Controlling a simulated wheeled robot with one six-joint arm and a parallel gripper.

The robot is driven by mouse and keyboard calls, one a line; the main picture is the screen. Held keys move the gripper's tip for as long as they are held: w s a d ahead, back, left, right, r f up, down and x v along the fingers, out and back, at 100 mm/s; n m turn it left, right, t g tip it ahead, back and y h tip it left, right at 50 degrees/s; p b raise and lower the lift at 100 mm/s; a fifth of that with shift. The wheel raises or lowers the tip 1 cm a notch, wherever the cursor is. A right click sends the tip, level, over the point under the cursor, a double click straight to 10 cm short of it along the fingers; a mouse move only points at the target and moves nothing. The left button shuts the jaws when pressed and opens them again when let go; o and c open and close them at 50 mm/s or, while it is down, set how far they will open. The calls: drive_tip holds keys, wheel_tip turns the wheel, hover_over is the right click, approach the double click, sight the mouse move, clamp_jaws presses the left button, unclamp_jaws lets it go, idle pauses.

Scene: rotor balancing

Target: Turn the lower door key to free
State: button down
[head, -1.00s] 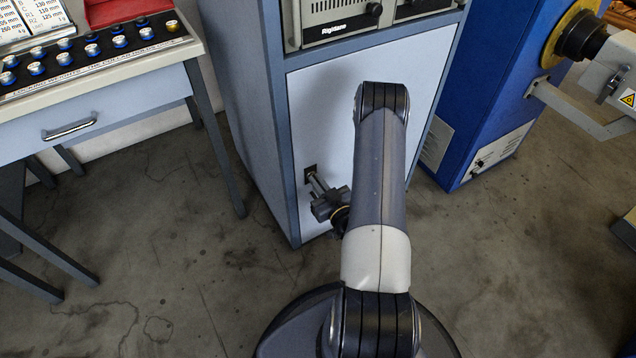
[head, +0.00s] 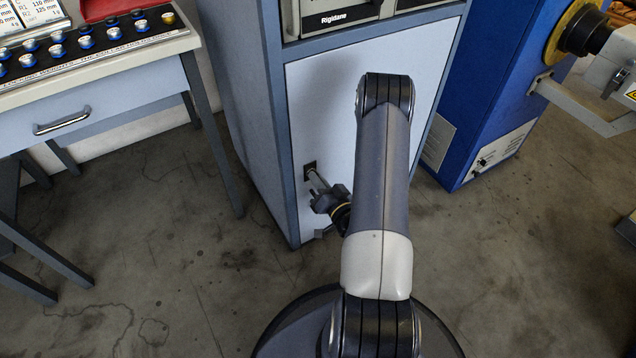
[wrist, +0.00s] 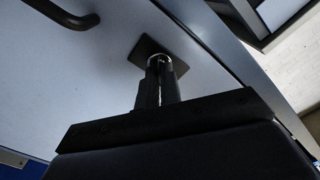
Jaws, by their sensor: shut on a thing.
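The lower door (head: 330,120) is a pale blue-grey panel on the cabinet and appears closed. Its lock has a small dark square plate (head: 310,169) near the left edge, which also shows in the wrist view (wrist: 150,48). My gripper (head: 317,184) reaches the plate from the lower right. In the wrist view my gripper (wrist: 159,66) has its two fingers close together on the key (wrist: 158,61), of which only a bright rim shows between the fingertips. The fingers hide most of the key, so I cannot tell its angle exactly.
A dark handle (wrist: 65,14) stands out from the door in the wrist view. A bench with a drawer (head: 85,115) and several weights is at the left. A blue machine (head: 490,90) stands at the right. The floor between is clear.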

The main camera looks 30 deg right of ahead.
drive_tip(key=m+b, duration=0.1)
drive_tip(key=m, duration=0.4)
drive_tip(key=shift+m, duration=0.3)
drive_tip(key=m+b, duration=0.1)
drive_tip(key=m, duration=0.4)
drive_tip(key=shift+d+f, duration=0.1)
drive_tip(key=shift+m, duration=0.3)
drive_tip(key=c, duration=1.6)
unclamp_jaws()
drive_tip(key=s+p, duration=0.1)
drive_tip(key=s, duration=0.9)
drive_tip(key=shift+s+d, duration=0.15)
drive_tip(key=shift+s, duration=0.25)
drive_tip(key=shift+w, duration=0.15)
